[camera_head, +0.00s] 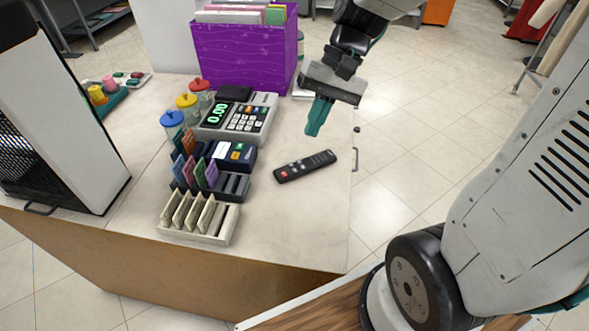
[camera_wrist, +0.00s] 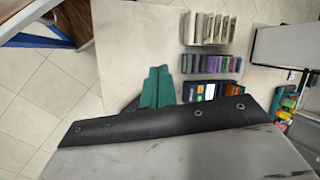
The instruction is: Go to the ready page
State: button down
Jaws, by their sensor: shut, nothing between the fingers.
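My gripper (camera_head: 316,120) is shut and empty, with teal fingers pointing down above the right part of the counter (camera_head: 310,230). In the wrist view the closed fingers (camera_wrist: 158,85) show over the bare counter top. A small dark blue device (camera_head: 232,154) with a lit panel of coloured tiles stands left of my gripper, apart from it. Its page cannot be read. It shows partly in the wrist view (camera_wrist: 203,90), cut off by my gripper body. A black remote (camera_head: 305,166) with a red button lies below my gripper in the head view.
A cash register (camera_head: 238,117) shows green 0.00. A coloured card rack (camera_head: 209,180), a pale divided rack (camera_head: 200,217) and jars with coloured lids (camera_head: 187,102) stand nearby. A purple box (camera_head: 246,53) of folders is behind. The counter's right front is clear.

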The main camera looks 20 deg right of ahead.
aim_at(295, 170)
jog(key=w+d+f+m+y, duration=0.1)
jog(key=w+f+m+y, duration=0.3)
jog(key=w+f, duration=0.6)
jog(key=shift+w+d+f, duration=0.25)
jog(key=shift+f, duration=0.05)
jog(key=shift+f, duration=4.4)
jog(key=shift+f, duration=0.1)
jog(key=shift+f, duration=0.3)
jog(key=shift+f, duration=0.3)
jog(key=shift+r, duration=0.75)
